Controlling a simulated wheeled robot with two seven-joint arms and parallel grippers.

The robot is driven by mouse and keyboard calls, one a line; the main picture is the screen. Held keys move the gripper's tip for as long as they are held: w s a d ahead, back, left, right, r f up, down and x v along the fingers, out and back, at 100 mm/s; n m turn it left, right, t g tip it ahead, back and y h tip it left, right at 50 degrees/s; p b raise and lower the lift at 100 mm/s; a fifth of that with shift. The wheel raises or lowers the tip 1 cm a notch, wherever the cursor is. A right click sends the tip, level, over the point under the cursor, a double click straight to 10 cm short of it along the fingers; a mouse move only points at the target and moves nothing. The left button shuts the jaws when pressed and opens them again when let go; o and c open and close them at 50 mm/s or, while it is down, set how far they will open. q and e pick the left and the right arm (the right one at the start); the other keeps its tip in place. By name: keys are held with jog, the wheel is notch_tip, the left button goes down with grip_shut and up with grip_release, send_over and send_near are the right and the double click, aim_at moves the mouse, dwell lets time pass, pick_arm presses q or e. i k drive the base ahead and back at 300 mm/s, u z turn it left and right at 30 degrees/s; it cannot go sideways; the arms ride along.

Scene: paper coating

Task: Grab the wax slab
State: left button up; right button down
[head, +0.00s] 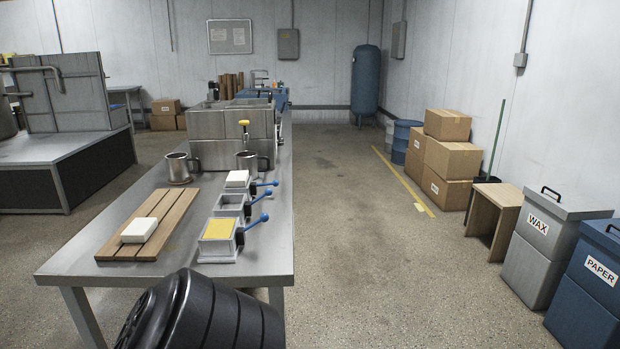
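A white slab (139,230) lies flat on a slatted wooden board (172,213) on the metal table. A second white block (237,179) sits on the farthest of a row of grey moulds with blue handles. A yellow slab or fill (218,229) is in the nearest mould (216,246). I cannot tell from looks alone which of these is the wax slab. A grey bin labelled WAX (540,240) stands on the floor at the right, lid on. Neither of my grippers is in view.
The metal table (268,262) bears metal mugs (178,167) and a steel tank (205,140) behind the moulds. A blue PAPER bin (590,290) stands beside the WAX bin. Cardboard boxes (450,160) line the right wall. The floor right of the table is clear.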

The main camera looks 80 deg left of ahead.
aim_at(235, 178)
jog(key=i, duration=1.3)
jog(key=u, duration=1.9)
